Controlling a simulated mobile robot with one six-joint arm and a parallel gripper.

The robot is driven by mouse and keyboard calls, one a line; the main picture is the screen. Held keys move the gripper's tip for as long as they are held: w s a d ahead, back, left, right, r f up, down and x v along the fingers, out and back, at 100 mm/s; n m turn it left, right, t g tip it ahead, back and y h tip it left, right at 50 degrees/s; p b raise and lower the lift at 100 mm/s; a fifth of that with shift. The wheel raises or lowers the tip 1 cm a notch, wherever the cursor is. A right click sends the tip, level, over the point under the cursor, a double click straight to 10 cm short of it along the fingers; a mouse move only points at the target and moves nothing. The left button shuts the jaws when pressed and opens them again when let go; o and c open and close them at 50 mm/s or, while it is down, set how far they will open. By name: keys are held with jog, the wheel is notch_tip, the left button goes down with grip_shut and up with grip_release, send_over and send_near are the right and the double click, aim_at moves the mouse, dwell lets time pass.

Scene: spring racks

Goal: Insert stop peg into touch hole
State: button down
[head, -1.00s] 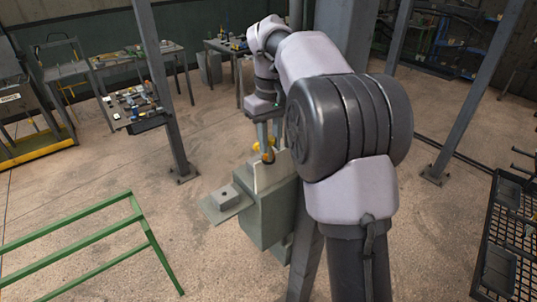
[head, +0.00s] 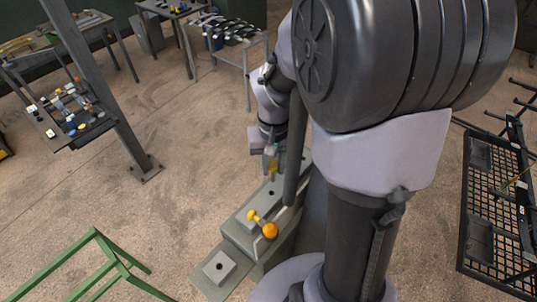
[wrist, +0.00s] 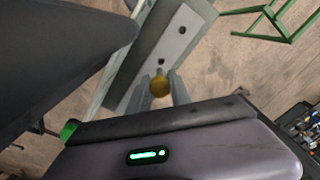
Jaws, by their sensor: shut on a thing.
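My gripper (head: 271,160) is shut on a yellow round-headed peg (wrist: 160,87), seen between the two fingers in the wrist view. In the head view a bit of the peg (head: 273,173) shows below the fingers. It appears to be above the far end of a grey-green box (head: 243,238). A dark hole (head: 271,193) is in the box top there. The wrist view shows the box top (wrist: 150,48) with two dark holes, one (wrist: 161,61) close to the peg head and one (wrist: 182,30) further off. The peg's lower end is hidden.
An orange knob (head: 270,231) and a yellow knobbed piece (head: 253,216) stand on the box. A low plate (head: 219,267) with a hole is at its near end. A green frame (head: 95,240) stands left; a black mesh rack (head: 487,205) stands right. Open floor lies left of the box.

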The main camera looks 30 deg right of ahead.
aim_at(272, 180)
jog(key=shift+w+f, duration=0.15)
jog(key=shift+w, duration=0.05)
jog(key=shift+w+f+b, duration=0.1)
jog(key=shift+f+b, duration=0.25)
jog(key=shift+b, duration=0.1)
notch_tip(272, 180, down, 5)
jog(key=b, duration=0.4)
jog(key=shift+f+b, duration=2.1)
jog(key=shift+b, duration=0.2)
dwell(0.6)
jog(key=c, duration=1.1)
grip_release()
jog(key=shift+r, duration=0.1)
notch_tip(272, 180, up, 18)
jog(key=p, duration=0.2)
jog(key=shift+f+p, duration=0.25)
jog(key=shift+p, duration=0.05)
